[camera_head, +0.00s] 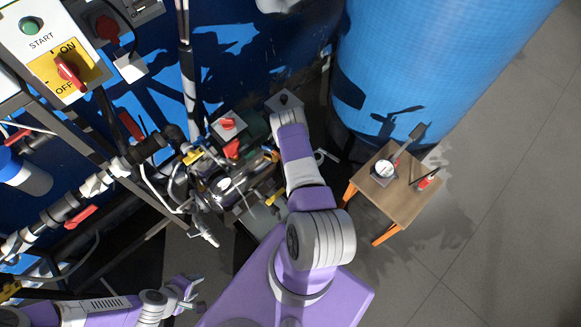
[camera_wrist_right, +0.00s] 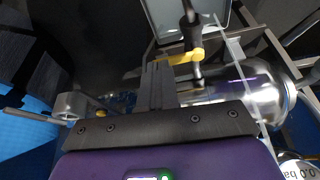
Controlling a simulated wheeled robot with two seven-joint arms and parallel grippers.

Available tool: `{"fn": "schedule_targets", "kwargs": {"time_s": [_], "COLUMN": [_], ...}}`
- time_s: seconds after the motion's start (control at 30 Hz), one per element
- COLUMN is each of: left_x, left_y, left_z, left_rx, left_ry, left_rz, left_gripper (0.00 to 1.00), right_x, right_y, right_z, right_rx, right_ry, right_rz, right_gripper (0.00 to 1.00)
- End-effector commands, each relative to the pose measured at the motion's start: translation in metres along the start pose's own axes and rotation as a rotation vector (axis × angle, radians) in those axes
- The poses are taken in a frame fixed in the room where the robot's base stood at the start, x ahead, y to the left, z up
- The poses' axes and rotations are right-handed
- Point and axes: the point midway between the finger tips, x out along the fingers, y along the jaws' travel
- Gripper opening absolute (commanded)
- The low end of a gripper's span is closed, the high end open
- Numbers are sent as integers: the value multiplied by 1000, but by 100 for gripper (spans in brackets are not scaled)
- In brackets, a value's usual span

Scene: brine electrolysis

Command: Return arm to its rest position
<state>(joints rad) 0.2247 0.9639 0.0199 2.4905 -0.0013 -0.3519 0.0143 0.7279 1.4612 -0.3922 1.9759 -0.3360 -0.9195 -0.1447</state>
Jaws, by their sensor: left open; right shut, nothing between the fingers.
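My left gripper (camera_head: 192,294) is open and empty at the lower left of the head view, over dark floor below the pipework. My right arm (camera_head: 300,185) reaches from the bottom centre up to the machinery. Its hand is mostly hidden behind its own wrist in the head view. In the right wrist view my right gripper (camera_wrist_right: 155,75) has its two dark fingers together, with nothing between them. A yellow valve handle (camera_wrist_right: 186,57) and a shiny metal cylinder (camera_wrist_right: 245,92) lie just beside and beyond the fingers; I cannot tell whether anything touches.
A control panel (camera_head: 50,50) and pipes with red handles (camera_head: 80,217) fill the left. Grey floor at right is clear.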

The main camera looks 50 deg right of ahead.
Motion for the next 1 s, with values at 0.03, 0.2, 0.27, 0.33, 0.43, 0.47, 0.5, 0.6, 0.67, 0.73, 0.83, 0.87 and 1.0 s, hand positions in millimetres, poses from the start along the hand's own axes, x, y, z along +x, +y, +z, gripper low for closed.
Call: {"fn": "schedule_targets", "kwargs": {"time_s": [0.03,0.2,0.27,0.33,0.43,0.47,0.5,0.6,0.67,0.73,0.83,0.87,1.0], "left_x": [-2,-3,-3,-3,-3,-3,-4,-5,-6,-7,-8,-8,-9], "left_y": [1,1,1,1,1,1,1,2,2,3,3,3,3], "left_z": [0,0,0,0,0,0,0,1,1,1,1,1,1], "left_rx": [0,0,0,0,0,0,0,0,0,0,0,0,0], "left_ry": [-1,-1,-1,-1,-1,-1,-1,-1,-1,-1,-1,-1,-1], "left_rz": [0,0,0,0,0,0,0,0,0,0,0,0,0], "left_gripper": [43,43,43,43,43,43,43,43,43,43,43,43,43], "right_x": [-5,-10,-10,-9,-12,-14,-19,-40,-61,-89,-131,-144,-189], "right_y": [1,1,1,1,-6,-12,-24,-69,-105,-145,-195,-208,-246], "right_z": [-1,0,0,0,-6,-11,-18,-42,-54,-63,-65,-63,-53], "right_rx": [0,0,0,0,6,11,21,54,70,78,71,65,35], "right_ry": [0,-1,-1,-1,-5,-9,-22,-73,-119,-178,-265,-290,-380], "right_rz": [0,0,0,0,-9,-16,-31,-91,-141,-199,-272,-292,-351], "right_gripper": [0,0,0,0,0,0,0,0,0,0,0,0,0]}}
